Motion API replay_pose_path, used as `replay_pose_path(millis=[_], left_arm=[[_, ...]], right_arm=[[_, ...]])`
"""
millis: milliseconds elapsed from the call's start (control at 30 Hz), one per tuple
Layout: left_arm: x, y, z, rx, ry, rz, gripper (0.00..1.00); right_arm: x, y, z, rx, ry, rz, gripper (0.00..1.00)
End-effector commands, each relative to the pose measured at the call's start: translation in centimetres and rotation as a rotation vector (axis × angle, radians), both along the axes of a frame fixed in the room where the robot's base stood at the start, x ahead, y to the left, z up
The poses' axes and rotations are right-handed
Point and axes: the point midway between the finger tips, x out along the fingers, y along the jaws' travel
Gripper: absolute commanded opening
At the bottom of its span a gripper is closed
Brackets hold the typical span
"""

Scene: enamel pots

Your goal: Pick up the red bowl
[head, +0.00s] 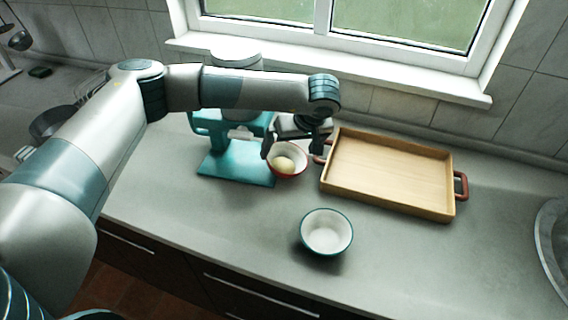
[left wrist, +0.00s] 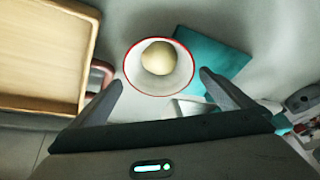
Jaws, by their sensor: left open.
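The red bowl (head: 290,173) is white inside with a red rim and holds a pale round thing (head: 283,164). It stands on the counter between a teal stand and a wooden tray. In the left wrist view the red bowl (left wrist: 137,77) lies ahead of the fingertips, with the pale round thing (left wrist: 159,58) inside it. My left gripper (head: 292,155) is open above and at the back of the bowl, its fingers spread to either side in the left wrist view (left wrist: 161,80). I cannot tell whether they touch the rim. My right gripper is not in view.
The wooden tray (head: 372,197) with reddish handles stands close on the right of the bowl. The teal stand (head: 236,169) is close on the left. A teal-rimmed white bowl (head: 326,232) stands nearer the front edge.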

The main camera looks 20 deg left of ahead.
Motion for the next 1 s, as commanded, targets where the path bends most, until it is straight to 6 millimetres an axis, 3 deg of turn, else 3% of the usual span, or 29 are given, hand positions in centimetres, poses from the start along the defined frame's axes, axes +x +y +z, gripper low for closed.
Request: replay_pose_path(millis=[167, 533, 1000], left_arm=[[0.1, 0.2, -0.7, 0.002, 0.003, 0.0, 1.0], [0.9, 1.2, -4.5, 0.002, 0.002, 0.002, 1.0], [1.0, 1.3, -4.9, 0.001, 0.0, 0.0, 1.0]], right_arm=[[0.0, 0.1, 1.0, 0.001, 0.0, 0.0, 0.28], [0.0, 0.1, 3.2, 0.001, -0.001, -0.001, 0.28], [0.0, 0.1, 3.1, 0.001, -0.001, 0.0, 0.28]])
